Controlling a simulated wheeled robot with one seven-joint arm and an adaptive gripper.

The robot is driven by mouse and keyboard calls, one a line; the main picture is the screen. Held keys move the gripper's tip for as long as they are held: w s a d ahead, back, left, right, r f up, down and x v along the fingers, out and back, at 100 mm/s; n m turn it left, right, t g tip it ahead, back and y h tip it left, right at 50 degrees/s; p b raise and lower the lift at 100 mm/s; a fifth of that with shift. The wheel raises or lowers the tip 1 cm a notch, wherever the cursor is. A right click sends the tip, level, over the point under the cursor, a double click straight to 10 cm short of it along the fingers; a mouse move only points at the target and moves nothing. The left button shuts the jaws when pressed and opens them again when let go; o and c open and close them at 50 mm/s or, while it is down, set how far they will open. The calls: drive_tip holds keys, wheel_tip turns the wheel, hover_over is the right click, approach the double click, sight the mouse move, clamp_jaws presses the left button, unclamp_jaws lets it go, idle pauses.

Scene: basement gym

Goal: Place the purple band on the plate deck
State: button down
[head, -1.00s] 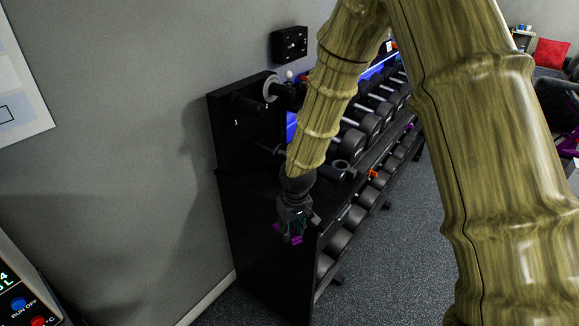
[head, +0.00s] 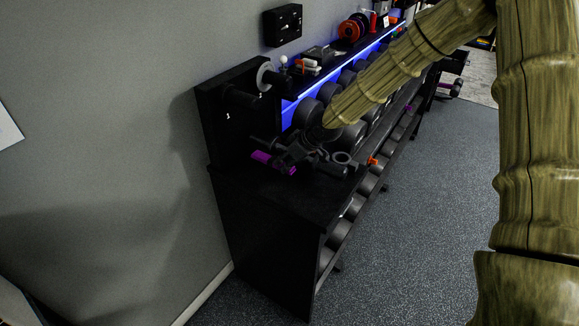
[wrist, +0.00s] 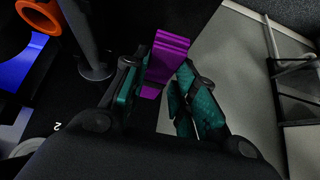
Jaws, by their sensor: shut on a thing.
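The purple band (head: 261,156) is held in my gripper (head: 287,163). In the wrist view the purple band (wrist: 168,55) sticks out past the teal-padded fingertips of my gripper (wrist: 160,85), which are shut on it. The plate deck appears to be the black flat top (head: 290,198) at the near end of the dumbbell rack. The gripper and band are over the deck's back part, close to the upright panel with pegs. I cannot tell whether the band touches the deck. My gripper hides part of the band.
An upright black panel (head: 212,118) with pegs and a grey plate (head: 265,77) stands behind the deck. Dumbbells (head: 352,135) fill the rack to the right. A dark ring (head: 343,160) and an orange item (head: 373,161) lie nearby. The deck's near part is clear.

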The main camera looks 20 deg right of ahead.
drive_tip(key=shift+f+p, duration=1.65)
drive_tip(key=shift+f, duration=3.3)
drive_tip(key=shift+f, duration=0.1)
drive_tip(key=c, duration=1.1)
unclamp_jaws()
drive_tip(key=shift+w, duration=0.1)
drive_tip(key=shift+c, duration=0.2)
drive_tip(key=shift+a, duration=0.1)
drive_tip(key=b+v, duration=0.3)
drive_tip(key=v, duration=0.9)
